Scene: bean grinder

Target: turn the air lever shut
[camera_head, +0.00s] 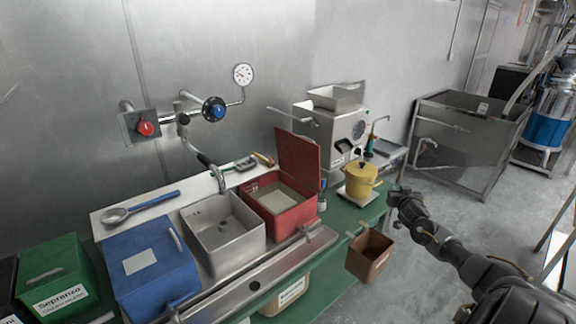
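Pipework with a red knob (146,128) and a round blue valve (214,109) is fixed to the metal wall at the upper left. A pressure gauge (243,73) sits above and right of the blue valve. A dark bent pipe or lever (210,166) hangs below it, over the sink. I cannot tell for certain which part is the air lever. My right gripper (396,202) is at the right end of the green table, beside the yellow pot and far from the pipework. Its fingers are too small and dark to read. My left gripper is not in view.
A blue-lidded bin (152,268), steel sink (222,232) and open red bin (282,192) line the table. A grinder machine (335,130) and yellow pot (361,178) stand at the right. A brown box (370,256) hangs at the front edge.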

